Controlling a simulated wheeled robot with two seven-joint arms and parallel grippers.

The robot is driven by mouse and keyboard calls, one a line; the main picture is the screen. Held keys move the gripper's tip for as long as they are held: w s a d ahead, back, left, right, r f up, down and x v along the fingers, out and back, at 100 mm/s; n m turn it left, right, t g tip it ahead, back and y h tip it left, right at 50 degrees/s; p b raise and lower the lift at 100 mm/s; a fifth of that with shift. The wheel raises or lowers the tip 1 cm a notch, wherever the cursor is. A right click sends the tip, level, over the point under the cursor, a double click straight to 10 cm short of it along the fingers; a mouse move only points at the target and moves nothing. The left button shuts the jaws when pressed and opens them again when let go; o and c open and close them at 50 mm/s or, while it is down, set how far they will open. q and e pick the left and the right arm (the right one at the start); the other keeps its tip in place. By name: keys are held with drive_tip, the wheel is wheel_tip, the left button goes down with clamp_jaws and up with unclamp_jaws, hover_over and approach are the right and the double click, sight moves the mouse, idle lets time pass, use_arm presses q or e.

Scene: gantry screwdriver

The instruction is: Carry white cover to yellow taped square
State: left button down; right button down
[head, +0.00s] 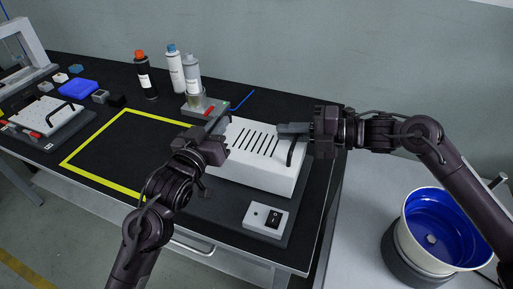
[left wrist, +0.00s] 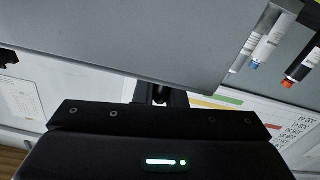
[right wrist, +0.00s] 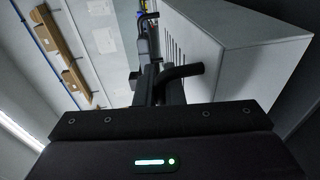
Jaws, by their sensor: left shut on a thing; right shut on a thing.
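The white cover (head: 262,160) is a box with a row of dark slots on top and a black handle at each end. It is over the dark base plate (head: 225,203), right of the yellow taped square (head: 93,137); whether it touches the plate I cannot tell. My left gripper (head: 220,124) is shut at its left end, where the grip is mostly hidden by the gripper itself. My right gripper (head: 290,128) is shut on the right handle; the right wrist view shows this handle (right wrist: 184,71) and the cover's side (right wrist: 245,60). The square's inside is bare.
A fixture with a grey cylinder (head: 196,103) and several bottles, one orange-capped (head: 145,78), stand behind the square. A switch box (head: 265,217) sits on the plate in front of the cover. A blue-lined bucket (head: 437,228) is at right. Another white panel (head: 45,115) lies at left.

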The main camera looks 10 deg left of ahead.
use_arm(q)
wheel_tip(320, 180, up, 8)
drive_tip(key=p, duration=0.6)
drive_tip(key=shift+f, duration=0.25)
drive_tip(key=shift+a, duration=0.2)
